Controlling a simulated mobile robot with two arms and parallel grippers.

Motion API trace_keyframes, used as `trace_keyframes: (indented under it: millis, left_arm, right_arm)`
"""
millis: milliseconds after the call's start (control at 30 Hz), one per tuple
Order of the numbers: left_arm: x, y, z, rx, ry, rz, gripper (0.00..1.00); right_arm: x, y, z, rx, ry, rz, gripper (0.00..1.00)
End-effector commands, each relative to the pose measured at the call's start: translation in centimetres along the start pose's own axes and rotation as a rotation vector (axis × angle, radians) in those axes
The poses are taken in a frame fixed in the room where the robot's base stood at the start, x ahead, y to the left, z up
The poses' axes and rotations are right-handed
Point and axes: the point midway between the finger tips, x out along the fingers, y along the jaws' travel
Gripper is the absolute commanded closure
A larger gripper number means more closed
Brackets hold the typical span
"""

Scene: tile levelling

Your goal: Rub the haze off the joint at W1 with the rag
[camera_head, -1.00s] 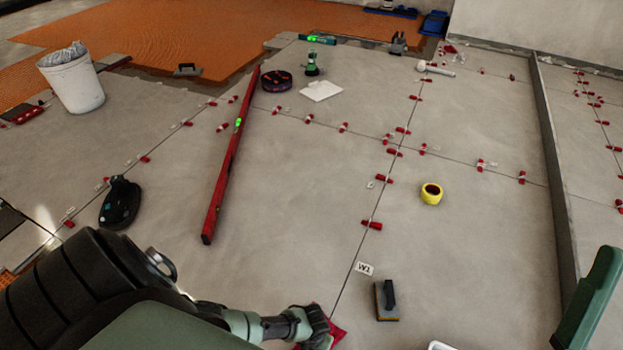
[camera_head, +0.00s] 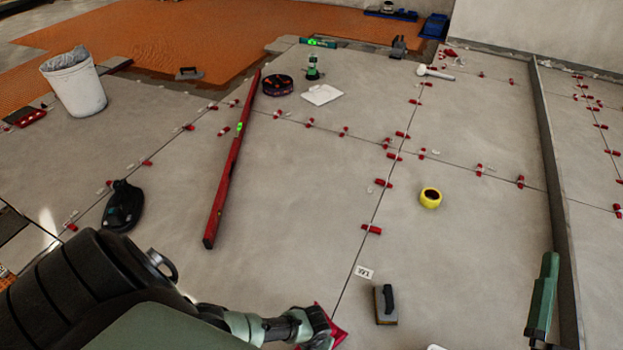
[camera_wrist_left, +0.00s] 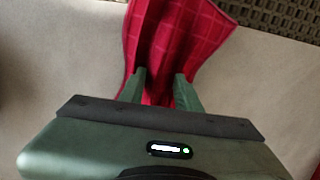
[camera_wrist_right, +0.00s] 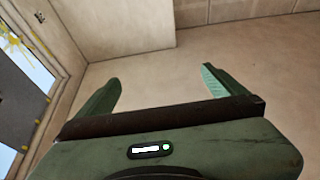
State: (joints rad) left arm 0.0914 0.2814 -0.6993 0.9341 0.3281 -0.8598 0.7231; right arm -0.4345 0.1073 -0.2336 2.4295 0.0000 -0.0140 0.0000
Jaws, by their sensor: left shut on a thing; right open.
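My left gripper (camera_wrist_left: 160,88) is shut on the red rag (camera_wrist_left: 175,35), which spreads out beyond the fingertips in the left wrist view. In the head view the rag (camera_head: 337,337) shows at the bottom, beside the lower end of the tile joint, partly hidden by my left gripper (camera_head: 318,335). The small white W1 label (camera_head: 363,271) lies by the joint (camera_head: 348,285), a little above the rag. I cannot make out any haze on the joint. My right gripper (camera_wrist_right: 160,85) is open and empty, its arm at the right in the head view.
A float with a dark handle (camera_head: 385,305) lies right of the label. Red clips (camera_head: 371,229) sit along the joints, and a yellow tape roll (camera_head: 430,197) lies further back. A long red level (camera_head: 228,170) lies to the left.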

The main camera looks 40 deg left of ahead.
Motion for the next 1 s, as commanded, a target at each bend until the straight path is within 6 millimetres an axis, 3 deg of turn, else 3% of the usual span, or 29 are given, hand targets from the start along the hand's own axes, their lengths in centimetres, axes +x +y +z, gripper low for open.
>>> trace_keyframes:
  millis: [33, 567, 1000]
  left_arm:
    - [-0.2, 1.9, 1.5, -0.012, -0.028, 0.031, 1.00]
    - [-1.3, 1.8, 1.5, -0.012, -0.028, 0.030, 1.00]
    - [-2.2, 1.8, 1.5, -0.012, -0.028, 0.031, 1.00]
  right_arm:
    - [0.0, 0.1, 0.3, -0.001, -0.026, 0.001, 0.01]
    - [-1.2, 0.8, 5.5, -0.009, -0.308, 0.016, 0.01]
    - [-3.5, 1.4, 9.4, -0.013, -0.543, 0.031, 0.01]
